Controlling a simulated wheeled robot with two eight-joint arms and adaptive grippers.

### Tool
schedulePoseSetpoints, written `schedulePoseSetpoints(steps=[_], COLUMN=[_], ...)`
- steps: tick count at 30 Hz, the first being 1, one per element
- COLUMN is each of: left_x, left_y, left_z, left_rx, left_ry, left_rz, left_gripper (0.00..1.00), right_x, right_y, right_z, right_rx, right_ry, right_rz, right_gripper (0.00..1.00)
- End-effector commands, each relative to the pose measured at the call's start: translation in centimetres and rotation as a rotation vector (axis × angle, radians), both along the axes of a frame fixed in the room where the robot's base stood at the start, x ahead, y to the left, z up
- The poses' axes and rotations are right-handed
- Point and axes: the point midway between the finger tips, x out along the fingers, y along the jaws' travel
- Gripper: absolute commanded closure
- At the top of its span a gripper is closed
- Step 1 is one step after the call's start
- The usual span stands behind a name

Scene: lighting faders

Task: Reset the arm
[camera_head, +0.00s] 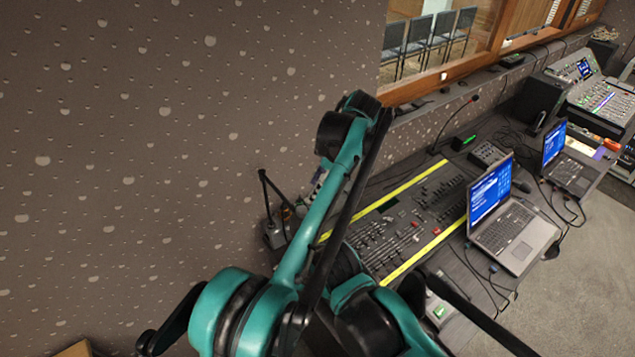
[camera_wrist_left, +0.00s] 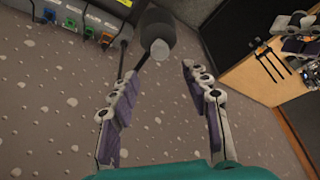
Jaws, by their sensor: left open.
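My left arm (camera_head: 345,165), teal and black, rises from the bottom of the head view, bends near the window's lower left corner and folds back down in front of the lighting console. I cannot clearly make out its fingers there. In the left wrist view my left gripper (camera_wrist_left: 160,72) is open, with its two purple-padded fingers apart and nothing between them. A black cylinder with a pale tip (camera_wrist_left: 158,38) shows beyond the fingertips; I cannot tell its distance. The fader console (camera_head: 425,215), edged with yellow strips, lies partly hidden behind my arm. My right gripper does not show.
Two open laptops (camera_head: 505,222) (camera_head: 568,160) stand right of the console. A gooseneck microphone (camera_head: 452,122) rises behind it. A speckled wall (camera_head: 130,150) fills the left. The left wrist view shows a box with coloured connectors (camera_wrist_left: 75,22) and a wooden panel (camera_wrist_left: 250,70).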

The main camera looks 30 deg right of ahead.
Motion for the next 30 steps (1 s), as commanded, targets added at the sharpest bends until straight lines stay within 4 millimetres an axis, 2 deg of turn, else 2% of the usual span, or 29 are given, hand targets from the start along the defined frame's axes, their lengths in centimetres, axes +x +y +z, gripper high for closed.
schedulePoseSetpoints(steps=[6, 23, 26, 29, 30], left_x=[-0.4, -0.3, 0.5, 2.1, 2.8], left_y=[-0.5, -0.3, 1.3, 4.9, 6.9], left_z=[1.5, 1.6, 1.6, 1.6, 1.5], left_rx=[0.0, 0.0, -0.007, -0.027, -0.036], left_ry=[0.0, 0.001, 0.012, 0.033, 0.041], left_rz=[0.0, -0.002, -0.02, -0.071, -0.1], left_gripper=[0.53, 0.53, 0.53, 0.53, 0.53], right_x=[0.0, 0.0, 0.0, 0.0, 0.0], right_y=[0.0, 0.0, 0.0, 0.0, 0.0], right_z=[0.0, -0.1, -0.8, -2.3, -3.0], right_rx=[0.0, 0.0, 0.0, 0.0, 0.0], right_ry=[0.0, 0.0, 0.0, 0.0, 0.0], right_rz=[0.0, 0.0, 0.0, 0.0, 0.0], right_gripper=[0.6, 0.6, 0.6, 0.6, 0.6])
